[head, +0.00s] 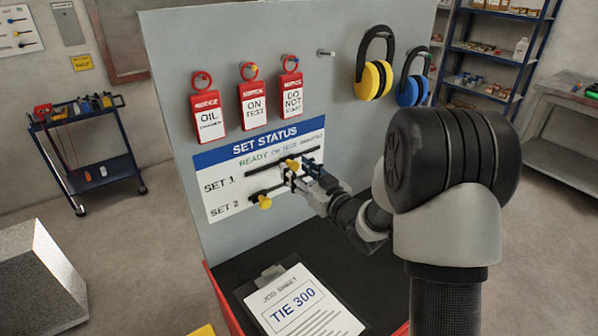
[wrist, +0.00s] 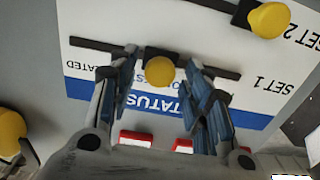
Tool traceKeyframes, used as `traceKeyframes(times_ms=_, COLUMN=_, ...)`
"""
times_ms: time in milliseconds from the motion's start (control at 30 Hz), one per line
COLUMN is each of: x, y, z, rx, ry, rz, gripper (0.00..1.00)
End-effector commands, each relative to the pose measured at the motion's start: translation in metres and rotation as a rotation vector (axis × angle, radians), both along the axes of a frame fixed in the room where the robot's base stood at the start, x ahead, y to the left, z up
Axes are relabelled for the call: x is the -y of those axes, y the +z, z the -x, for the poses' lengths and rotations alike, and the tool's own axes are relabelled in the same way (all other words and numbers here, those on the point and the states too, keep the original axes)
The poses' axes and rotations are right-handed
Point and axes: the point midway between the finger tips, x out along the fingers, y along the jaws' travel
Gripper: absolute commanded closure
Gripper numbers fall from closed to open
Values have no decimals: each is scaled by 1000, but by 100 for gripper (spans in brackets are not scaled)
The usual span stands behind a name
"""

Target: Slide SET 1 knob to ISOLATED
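The SET STATUS board (head: 225,205) has a dark slot for SET 1 and one for SET 2 below it. The yellow SET 1 knob (head: 292,163) sits near the middle of its slot, around the ON TEST column; ISOLATED is at the right end. My gripper (head: 302,174) is at the board beside this knob. In the wrist view, which shows the board upside down, the SET 1 knob (wrist: 160,71) is between the two blue-padded fingers of my gripper (wrist: 160,88). The fingers are apart, with gaps visible on both sides of the knob.
The yellow SET 2 knob (head: 264,201) is just below, near the left of its slot. Red tags (head: 207,112) and ear defenders (head: 375,80) hang above. A job sheet clipboard (head: 300,305) lies on the dark shelf beneath.

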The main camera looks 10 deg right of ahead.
Motion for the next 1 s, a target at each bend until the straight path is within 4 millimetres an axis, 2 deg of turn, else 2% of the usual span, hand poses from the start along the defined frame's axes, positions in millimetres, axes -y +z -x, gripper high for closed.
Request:
traceKeyframes(times_ms=67, x=0, y=0, z=0, rx=0, ry=0, rz=0, gripper=63)
traceKeyframes(times_ms=600, x=0, y=0, z=0, rx=0, ry=0, rz=0, gripper=99)
traceKeyframes(times_ms=900, x=0, y=0, z=0, rx=0, ry=0, rz=0, gripper=100)
traceKeyframes(times_ms=1000, x=7, y=0, z=-3, rx=1, ry=-2, rz=0, gripper=100)
